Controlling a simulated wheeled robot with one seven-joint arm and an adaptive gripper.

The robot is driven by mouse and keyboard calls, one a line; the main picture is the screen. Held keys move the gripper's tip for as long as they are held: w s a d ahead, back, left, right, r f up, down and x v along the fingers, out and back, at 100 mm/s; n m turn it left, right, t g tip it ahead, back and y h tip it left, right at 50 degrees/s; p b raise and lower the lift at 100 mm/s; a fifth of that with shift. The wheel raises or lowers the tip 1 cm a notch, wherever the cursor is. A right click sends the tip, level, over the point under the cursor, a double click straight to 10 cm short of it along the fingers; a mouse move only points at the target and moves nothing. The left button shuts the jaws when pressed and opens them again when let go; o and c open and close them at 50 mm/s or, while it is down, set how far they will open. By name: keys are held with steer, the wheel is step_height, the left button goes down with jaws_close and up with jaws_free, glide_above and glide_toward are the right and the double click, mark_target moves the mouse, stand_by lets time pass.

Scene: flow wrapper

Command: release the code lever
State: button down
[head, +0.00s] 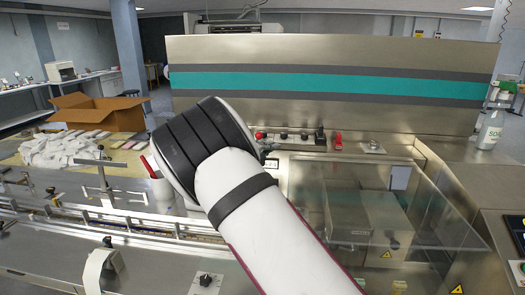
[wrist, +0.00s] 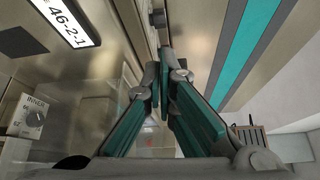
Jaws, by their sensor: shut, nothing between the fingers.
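My gripper (wrist: 163,88) shows in the wrist view with its teal-padded fingers shut and nothing between them. In the head view my own arm hides most of it. A small dark knob-like part (wrist: 158,18) sits on the metal panel beyond the fingertips in the wrist view; it is apart from them in the picture, and I cannot tell whether it is the code lever. In the head view a black upright lever (head: 320,135) and a red lever (head: 338,141) stand on the panel to the right of my arm. No label tells which is the code lever.
A clear cover (head: 400,215) lies at right in the head view. A tall metal panel with a teal stripe (head: 330,84) stands behind the controls.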

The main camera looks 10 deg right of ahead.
steer(key=w, duration=0.2)
steer(key=w+a, duration=0.1)
steer(key=w, duration=0.1)
steer(key=shift+w+r, duration=0.1)
steer(key=shift+r, duration=0.05)
steer(key=shift+r+p, duration=0.1)
steer(key=shift+p, duration=0.2)
stand_by(0.3)
